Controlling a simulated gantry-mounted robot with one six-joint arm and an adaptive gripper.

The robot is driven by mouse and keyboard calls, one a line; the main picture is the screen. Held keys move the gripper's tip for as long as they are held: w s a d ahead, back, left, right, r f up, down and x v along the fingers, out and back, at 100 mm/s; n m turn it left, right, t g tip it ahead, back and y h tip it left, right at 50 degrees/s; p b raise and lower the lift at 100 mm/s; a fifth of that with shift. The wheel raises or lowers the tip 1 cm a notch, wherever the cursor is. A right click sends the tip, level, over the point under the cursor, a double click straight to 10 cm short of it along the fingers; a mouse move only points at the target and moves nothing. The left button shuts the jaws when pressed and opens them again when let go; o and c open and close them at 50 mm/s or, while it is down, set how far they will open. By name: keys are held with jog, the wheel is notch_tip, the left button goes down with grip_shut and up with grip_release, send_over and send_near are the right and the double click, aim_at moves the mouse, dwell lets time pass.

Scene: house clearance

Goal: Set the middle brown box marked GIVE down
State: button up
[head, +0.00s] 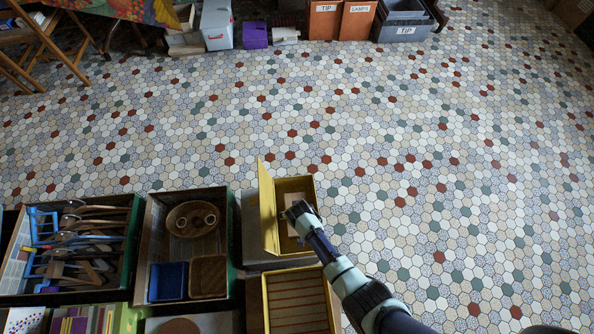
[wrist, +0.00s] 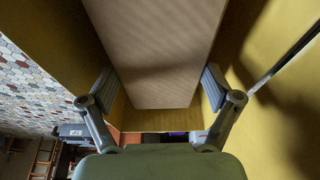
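My gripper (head: 294,212) reaches down into a yellow open box (head: 270,231) at the lower middle of the head view. A pale brown box (head: 291,200) shows inside it, right at my fingers. In the wrist view the pale brown box (wrist: 160,50) lies between my two finger pads (wrist: 159,88), which sit against its long sides, so the gripper looks shut on it. Yellow walls (wrist: 262,45) stand close on both sides. No GIVE marking can be read. The box's underside is hidden, so I cannot tell whether it touches the floor of the yellow box.
Left of the yellow box stand a crate with baskets and bowls (head: 150,225) and a crate of utensils (head: 128,235). A striped yellow-edged box (head: 298,303) is just in front. Bins marked TIP (head: 325,25) stand at the back. The tiled floor (head: 450,170) to the right is clear.

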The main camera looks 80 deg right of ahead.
jog(key=shift+o, duration=0.5)
jog(key=shift+r, duration=0.25)
jog(key=p+v, duration=0.8)
jog(key=v, duration=0.3)
jog(key=shift+r, duration=0.4)
jog(key=shift+a, duration=0.15)
